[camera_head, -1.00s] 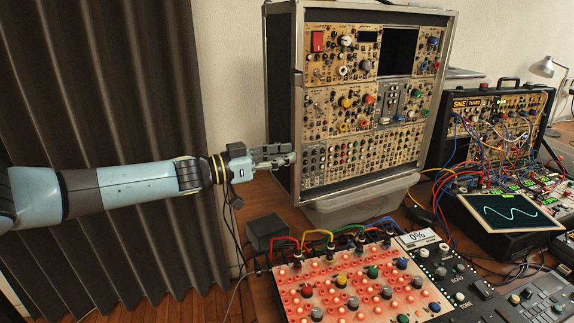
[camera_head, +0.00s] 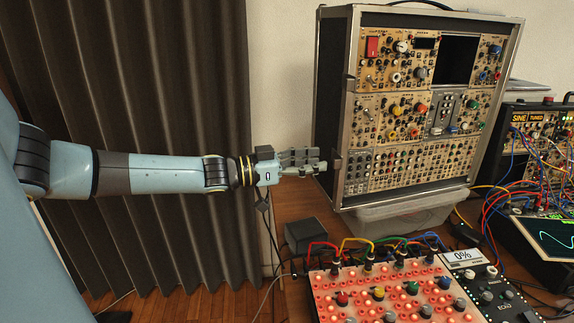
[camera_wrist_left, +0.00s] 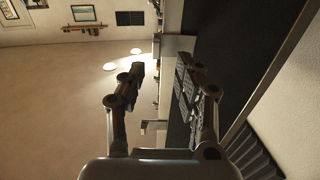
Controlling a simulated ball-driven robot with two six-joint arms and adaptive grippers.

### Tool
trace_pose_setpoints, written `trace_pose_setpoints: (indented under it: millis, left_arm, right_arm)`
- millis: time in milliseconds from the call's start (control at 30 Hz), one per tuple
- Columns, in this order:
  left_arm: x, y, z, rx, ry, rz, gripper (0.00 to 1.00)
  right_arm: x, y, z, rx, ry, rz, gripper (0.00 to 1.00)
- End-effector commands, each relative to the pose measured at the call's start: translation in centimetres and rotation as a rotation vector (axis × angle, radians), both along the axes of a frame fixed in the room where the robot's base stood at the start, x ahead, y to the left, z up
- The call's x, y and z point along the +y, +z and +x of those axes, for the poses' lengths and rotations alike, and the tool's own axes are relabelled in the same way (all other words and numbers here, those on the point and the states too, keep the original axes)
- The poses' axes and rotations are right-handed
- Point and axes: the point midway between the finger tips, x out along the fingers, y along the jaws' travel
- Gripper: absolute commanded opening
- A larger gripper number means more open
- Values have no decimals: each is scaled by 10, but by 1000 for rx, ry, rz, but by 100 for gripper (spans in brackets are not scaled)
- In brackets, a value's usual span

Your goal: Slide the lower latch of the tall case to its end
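The tall case (camera_head: 331,75) stands upright at the centre right in the head view, its front full of tan module panels. Its lower latch (camera_head: 338,162) is a small dark piece low on the left front edge. My left gripper (camera_head: 322,166) is at that edge, fingertips beside the latch; I cannot tell whether they touch it. In the left wrist view my left gripper (camera_wrist_left: 160,85) has its two fingers apart, with the case edge and small pale fittings (camera_wrist_left: 152,125) showing between and beyond them. The latch's exact position along its travel is unclear. My right gripper is not in view.
The case rests on a translucent bin (camera_head: 395,215). A red-lit patch board (camera_head: 385,295) with coloured cables is in front below. A smaller synth case (camera_head: 525,118) with many cables stands right. A dark curtain (camera_head: 130,90) hangs behind my arm.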

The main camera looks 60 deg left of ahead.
Motion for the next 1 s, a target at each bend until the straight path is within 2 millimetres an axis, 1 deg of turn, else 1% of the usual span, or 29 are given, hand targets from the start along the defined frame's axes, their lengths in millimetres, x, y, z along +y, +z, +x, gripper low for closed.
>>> trace_pose_setpoints:
  millis: [33,200,300,400,567,1000]
  left_arm:
    - [4,-2,-12,8,-2,3,33]
    - [16,-2,-46,8,-2,3,33]
    - [21,-1,-60,6,-1,2,33]
    - [25,-1,-71,4,-1,1,33]
    - [28,0,-77,0,2,0,33]
    - [28,0,-77,0,2,0,33]
  right_arm:
    - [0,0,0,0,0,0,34]
    - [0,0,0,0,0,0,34]
    - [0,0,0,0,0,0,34]
    - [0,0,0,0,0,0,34]
    - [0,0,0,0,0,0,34]
    - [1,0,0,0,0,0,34]
